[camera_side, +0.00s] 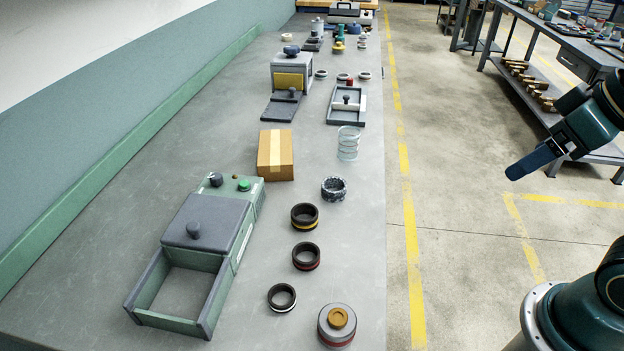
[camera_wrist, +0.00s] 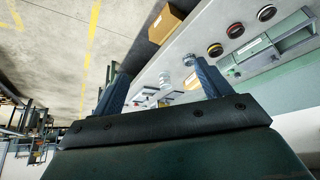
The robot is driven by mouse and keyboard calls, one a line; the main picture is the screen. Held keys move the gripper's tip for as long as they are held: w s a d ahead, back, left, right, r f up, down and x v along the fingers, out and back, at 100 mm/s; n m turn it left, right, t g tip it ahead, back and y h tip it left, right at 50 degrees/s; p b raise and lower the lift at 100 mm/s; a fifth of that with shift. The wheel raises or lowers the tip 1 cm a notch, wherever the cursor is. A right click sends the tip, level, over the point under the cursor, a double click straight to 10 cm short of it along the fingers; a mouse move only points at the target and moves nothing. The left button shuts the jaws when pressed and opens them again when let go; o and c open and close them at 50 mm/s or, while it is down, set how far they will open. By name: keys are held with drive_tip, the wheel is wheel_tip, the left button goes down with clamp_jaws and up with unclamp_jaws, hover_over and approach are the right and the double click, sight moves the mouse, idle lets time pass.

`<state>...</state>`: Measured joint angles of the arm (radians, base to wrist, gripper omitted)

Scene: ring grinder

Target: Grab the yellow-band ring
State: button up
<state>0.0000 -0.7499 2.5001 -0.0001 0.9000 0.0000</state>
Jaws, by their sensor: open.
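The yellow-band ring (camera_side: 304,224) is a dark ring with a yellow stripe, lying flat on the grey bench. It also shows in the wrist view (camera_wrist: 215,50), small and far off. A red-band ring (camera_side: 306,264) lies nearer the side camera, and a white-band ring (camera_side: 282,302) lies nearer still. My gripper (camera_side: 516,172) is high over the floor to the right of the bench, well away from the rings. In the wrist view my gripper (camera_wrist: 158,66) has its two blue fingers spread apart with nothing between them.
A green grinder with an open tray (camera_side: 146,300) stands left of the rings. A round can with an orange knob (camera_side: 337,326) stands near. Bare bench runs along its right edge.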

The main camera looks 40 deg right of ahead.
drive_tip(key=w+a+n+g+y, duration=0.1)
drive_tip(key=w+a+n, duration=0.25)
drive_tip(key=w, duration=0.35)
drive_tip(key=w+a+n+g+y, duration=0.1)
drive_tip(key=w+a+n, duration=0.25)
drive_tip(key=w, duration=0.35)
drive_tip(key=w+a+f+n+g+y, duration=0.1)
drive_tip(key=w+a+f+n, duration=0.2)
drive_tip(key=w+f+n, duration=0.1)
drive_tip(key=w+a+f+n+g+y, duration=0.1)
drive_tip(key=w+a+f+n, duration=0.2)
drive_tip(key=w+f, duration=0.3)
drive_tip(key=w+a, duration=0.1)
drive_tip(key=w, duration=0.2)
drive_tip(key=shift+w+n, duration=0.2)
drive_tip(key=shift+n, duration=0.2)
drive_tip(key=shift+f, duration=0.1)
hover_over(316, 210)
drive_tip(key=shift+f, duration=3.9)
